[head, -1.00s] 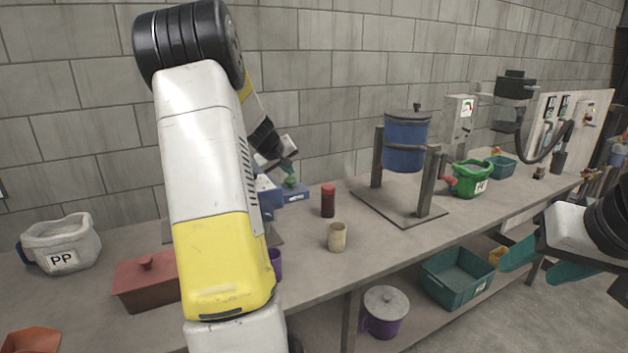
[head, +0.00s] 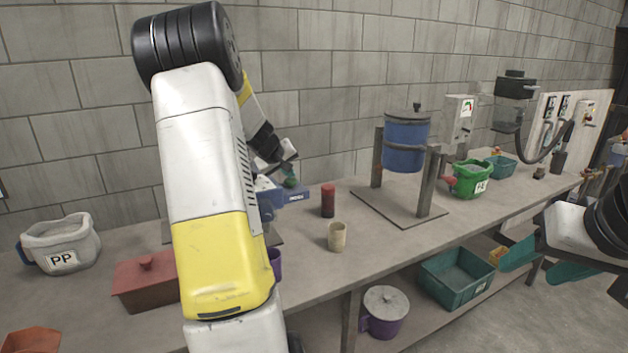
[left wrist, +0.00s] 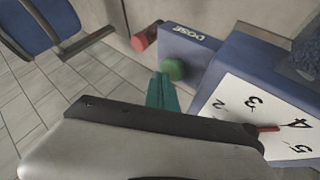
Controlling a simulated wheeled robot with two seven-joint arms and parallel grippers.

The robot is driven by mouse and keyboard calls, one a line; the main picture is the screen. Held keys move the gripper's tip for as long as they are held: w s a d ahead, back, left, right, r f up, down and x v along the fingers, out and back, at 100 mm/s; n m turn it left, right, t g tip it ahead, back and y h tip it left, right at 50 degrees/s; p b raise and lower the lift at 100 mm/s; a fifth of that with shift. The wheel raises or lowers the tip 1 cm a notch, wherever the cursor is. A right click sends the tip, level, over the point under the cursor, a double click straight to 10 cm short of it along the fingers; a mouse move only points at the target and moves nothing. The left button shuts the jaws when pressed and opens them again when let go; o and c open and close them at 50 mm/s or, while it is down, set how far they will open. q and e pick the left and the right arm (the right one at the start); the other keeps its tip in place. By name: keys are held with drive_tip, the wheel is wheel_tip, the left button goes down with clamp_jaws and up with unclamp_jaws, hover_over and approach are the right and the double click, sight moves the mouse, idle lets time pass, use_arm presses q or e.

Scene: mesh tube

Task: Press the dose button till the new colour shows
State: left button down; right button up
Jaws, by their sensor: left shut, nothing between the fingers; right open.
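The blue dosing device (head: 268,196) stands on the bench, partly hidden behind my left arm. Its arm is marked DOSE (left wrist: 188,37) in the left wrist view. The round green dose button (left wrist: 174,69) is on it and also shows in the head view (head: 290,183). My left gripper (left wrist: 163,92) is shut and empty, its teal fingertips right by the button; they also show in the head view (head: 289,170). I cannot tell whether they touch it. A white numbered dial (left wrist: 262,118) with a red pointer is on the device. My right gripper (head: 546,262) is open and empty at the far right.
A red-and-dark jar (head: 328,201) and a beige cup (head: 337,236) stand near the device. A blue tank on a stand (head: 404,143) is to the right. A purple cup (head: 275,264) is partly hidden.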

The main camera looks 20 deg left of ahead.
sight(290, 181)
use_arm(q)
drive_tip(key=shift+f, duration=0.55)
idle(0.6)
drive_tip(key=shift+r, duration=1.25)
drive_tip(key=shift+r, duration=2.5)
drive_tip(key=shift+d, duration=0.1)
